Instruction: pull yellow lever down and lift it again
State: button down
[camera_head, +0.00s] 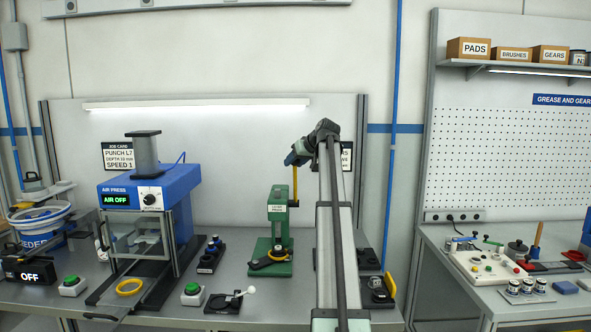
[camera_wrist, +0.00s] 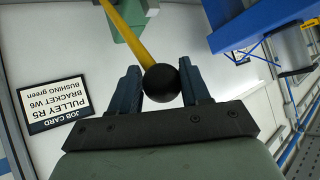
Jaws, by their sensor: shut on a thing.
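The yellow lever (camera_head: 295,188) stands almost upright at the right side of the green press (camera_head: 278,212). Its upper end reaches up to my gripper (camera_head: 295,160). In the wrist view the yellow lever (camera_wrist: 124,32) runs from the upper left to a black ball knob (camera_wrist: 161,84). The knob sits between the two fingers of my gripper (camera_wrist: 159,80), which is shut on it. A corner of the green press (camera_wrist: 128,12) shows behind the lever. My arm hides part of the bench right of the press.
The blue air press (camera_head: 150,190), marked AIR OFF, stands to the left. A green button box (camera_head: 192,294) and a small black fixture with a white-knobbed handle (camera_head: 228,301) lie in front. A job card (camera_wrist: 55,103) hangs on the wall behind.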

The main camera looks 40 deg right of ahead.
jog(key=shift+w+r, duration=0.3)
jog(key=shift+w, duration=0.1)
jog(key=c, duration=0.8)
grip_release()
jog(key=shift+w, duration=0.1)
jog(key=shift+o, duration=0.8)
jog(key=shift+d+f, duration=0.1)
jog(key=shift+s+r, duration=0.25)
jog(key=shift+s, duration=0.3)
jog(key=v, duration=1.3)
jog(key=shift+w+r, duration=0.15)
jog(key=shift+d, duration=0.15)
